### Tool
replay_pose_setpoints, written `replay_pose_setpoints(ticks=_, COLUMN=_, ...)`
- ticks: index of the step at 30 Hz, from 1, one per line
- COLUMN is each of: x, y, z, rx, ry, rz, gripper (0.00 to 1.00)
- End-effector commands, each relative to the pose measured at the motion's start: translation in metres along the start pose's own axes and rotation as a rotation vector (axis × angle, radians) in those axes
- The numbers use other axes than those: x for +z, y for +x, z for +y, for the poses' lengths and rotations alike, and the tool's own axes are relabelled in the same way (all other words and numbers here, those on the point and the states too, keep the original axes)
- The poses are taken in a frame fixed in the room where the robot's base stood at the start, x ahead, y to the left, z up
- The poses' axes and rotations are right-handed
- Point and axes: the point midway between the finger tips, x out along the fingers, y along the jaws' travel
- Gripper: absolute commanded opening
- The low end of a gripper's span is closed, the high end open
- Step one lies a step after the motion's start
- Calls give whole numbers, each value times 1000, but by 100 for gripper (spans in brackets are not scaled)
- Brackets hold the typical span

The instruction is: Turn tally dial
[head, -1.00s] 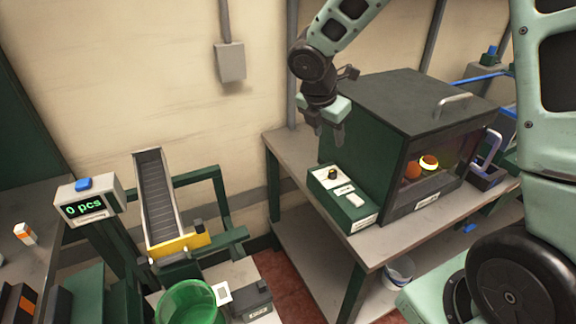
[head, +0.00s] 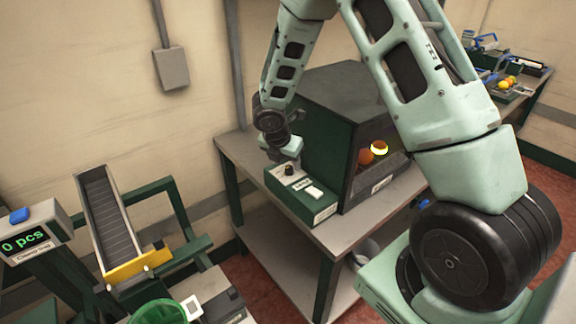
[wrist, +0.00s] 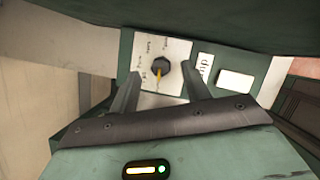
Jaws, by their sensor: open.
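The dial is a small black knob with a yellow pointer (wrist: 160,68) on a pale labelled plate, on top of a green control box (head: 312,205). In the head view the dial (head: 289,171) sits near the box's back left end. My gripper (wrist: 158,84) is open, and its two fingers reach toward the plate on either side of the dial's near edge. The dial is not gripped; whether a finger touches it I cannot tell. In the head view my gripper (head: 283,158) is just above and behind the dial, its fingertips partly hard to see.
A dark inspection cabinet (head: 330,90) with a lit orange inside stands right beside the box on a grey table (head: 235,148). A white rocker or button (wrist: 235,79) lies beside the dial. A counter (head: 28,243) reading 0 pcs and a chute (head: 100,210) are at left.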

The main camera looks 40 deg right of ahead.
Motion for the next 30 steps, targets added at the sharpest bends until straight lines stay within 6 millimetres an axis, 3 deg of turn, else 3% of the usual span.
replay_pose_setpoints(ticks=6, x=0, y=19, z=0, rx=1, ry=0, rz=0, gripper=47)
replay_pose_setpoints(ticks=15, x=0, y=22, z=0, rx=1, ry=1, rz=0, gripper=47)
replay_pose_setpoints(ticks=16, x=0, y=22, z=0, rx=1, ry=1, rz=0, gripper=44)
replay_pose_setpoints(ticks=21, x=0, y=22, z=0, rx=1, ry=1, rz=0, gripper=3)
replay_pose_setpoints(ticks=30, x=0, y=21, z=1, rx=-8, ry=23, rz=0, gripper=3)
